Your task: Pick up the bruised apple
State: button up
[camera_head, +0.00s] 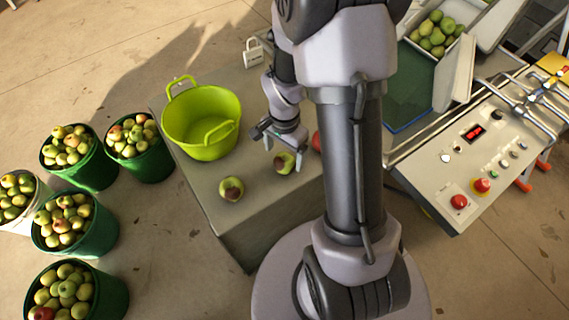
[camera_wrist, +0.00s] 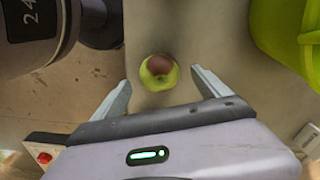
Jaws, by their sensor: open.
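Two green apples with dark brown patches lie on the grey table in the head view. One apple (camera_head: 284,162) is right by my gripper (camera_head: 285,148), the other (camera_head: 232,188) is nearer the table's front edge. In the wrist view a yellow-green apple (camera_wrist: 161,82) with a large brown patch lies just ahead of my open, empty fingers (camera_wrist: 160,76); it appears to be the nearer one. No touch shows. A red round thing (camera_head: 316,141), perhaps another apple, is partly hidden behind my arm.
A lime-green tub (camera_head: 203,149) with handles stands left of my gripper. Green buckets of apples (camera_head: 84,169) stand on the floor at left. A control panel (camera_head: 467,170) and a crate of green apples (camera_head: 437,34) are at right.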

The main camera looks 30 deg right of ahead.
aim_at(285, 157)
notch_tip(285, 157, down, 5)
jog(key=shift+b, duration=1.25)
jog(key=shift+r, duration=0.1)
jog(key=shift+c, duration=1.1)
jog(key=c, duration=1.4)
jog(key=shift+o, duration=0.2)
jog(key=shift+r, duration=0.15)
jog(key=shift+r+p, duration=0.35)
jog(key=shift+p, duration=0.05)
jog(key=r, duration=0.1)
jog(key=r+p, duration=0.2)
jog(key=shift+s+d, duration=0.25)
jog(key=shift+s, duration=0.15)
jog(key=s+d+p, duration=0.1)
jog(key=s+d, duration=0.2)
jog(key=s, duration=0.4)
jog(key=s+d+r+p, duration=0.1)
jog(key=s+d, duration=0.2)
jog(key=s, duration=0.3)
jog(key=shift+s+d, duration=0.25)
jog(key=shift+s, duration=0.1)
